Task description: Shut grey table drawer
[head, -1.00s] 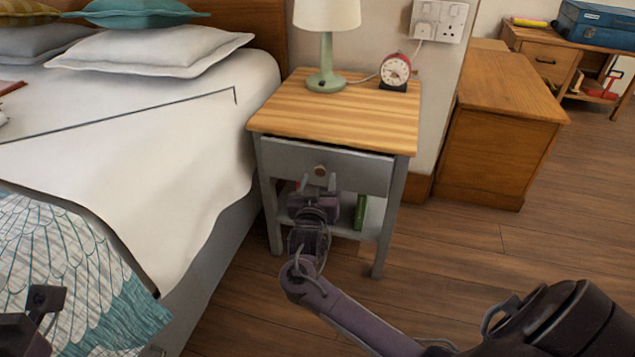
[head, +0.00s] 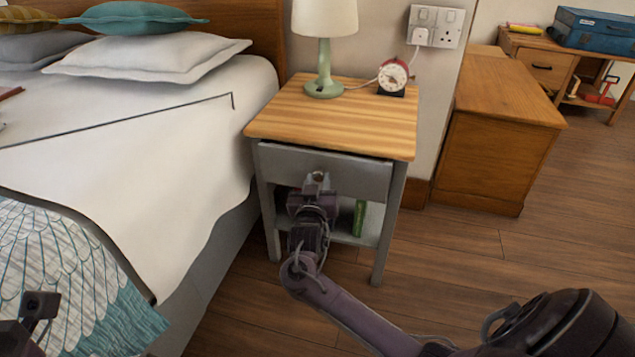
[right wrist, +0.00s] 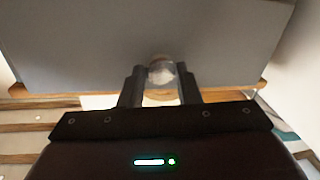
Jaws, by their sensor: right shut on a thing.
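The grey bedside table has a light striped wood top (head: 350,118) and a grey drawer front (head: 357,174) under it. A dark gap shows above the drawer front, which seems to stand slightly out. My right gripper (head: 318,181) is at the drawer's round knob, its fingers shut on it. In the right wrist view the gripper (right wrist: 161,82) has one finger on each side of the pale knob (right wrist: 161,70), with the grey drawer front (right wrist: 90,45) filling the view behind. My left gripper (head: 38,308) is partly in view at the bottom left, away from the table; its opening is unclear.
A green lamp (head: 324,72) and a red alarm clock (head: 393,77) stand on the tabletop. A green book (head: 359,218) is on the shelf below. The bed (head: 205,160) is close on the left. A wooden cabinet (head: 492,160) stands right; the floor (head: 470,255) in front is clear.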

